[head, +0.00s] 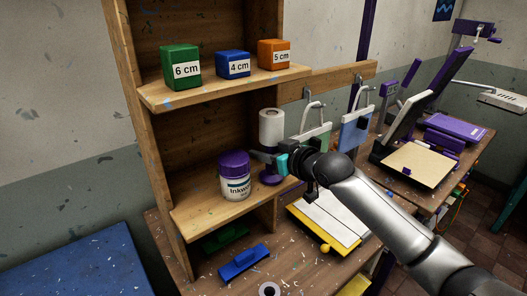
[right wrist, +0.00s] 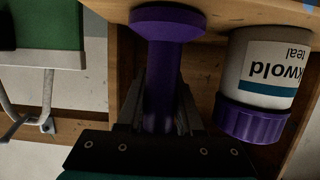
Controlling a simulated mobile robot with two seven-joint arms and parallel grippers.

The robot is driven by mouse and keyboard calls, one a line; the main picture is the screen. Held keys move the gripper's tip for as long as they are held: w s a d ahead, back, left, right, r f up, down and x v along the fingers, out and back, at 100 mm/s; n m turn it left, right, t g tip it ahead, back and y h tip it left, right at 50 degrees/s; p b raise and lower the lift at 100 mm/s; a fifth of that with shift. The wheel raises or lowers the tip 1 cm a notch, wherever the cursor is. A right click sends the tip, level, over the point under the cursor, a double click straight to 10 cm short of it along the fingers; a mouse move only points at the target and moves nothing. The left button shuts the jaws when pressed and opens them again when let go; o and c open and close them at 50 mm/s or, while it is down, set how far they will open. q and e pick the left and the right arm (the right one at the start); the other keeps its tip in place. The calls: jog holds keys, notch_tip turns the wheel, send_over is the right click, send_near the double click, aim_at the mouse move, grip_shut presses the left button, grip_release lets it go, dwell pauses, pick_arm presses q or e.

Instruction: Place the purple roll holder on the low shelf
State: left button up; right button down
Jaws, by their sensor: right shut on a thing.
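The purple roll holder (head: 270,179) stands upright at the right end of the low shelf (head: 198,220), and a white roll (head: 271,128) shows above it. My right gripper (head: 268,158) is shut on the holder's stem and hides its middle. In the right wrist view, which is upside down, the holder (right wrist: 168,24) shows its wide foot and its stem between my gripper's fingers (right wrist: 160,105). The foot is at the shelf board (right wrist: 108,8); I cannot tell whether it rests on it. My left gripper is not in view.
A white ink jar with a purple lid (head: 234,176) stands on the low shelf just left of the holder. Green, blue and orange blocks (head: 233,64) sit on the upper shelf (head: 200,92).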

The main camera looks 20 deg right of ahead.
jog(key=shift+w+f, duration=0.1)
jog(key=shift+f, duration=0.1)
jog(key=c, duration=0.6)
grip_release()
jog(key=shift+o, duration=0.2)
jog(key=shift+r, duration=0.25)
jog(key=shift+s, duration=0.2)
jog(key=v, duration=1.1)
jog(key=shift+s+b, duration=0.25)
jog(key=shift+b, duration=0.15)
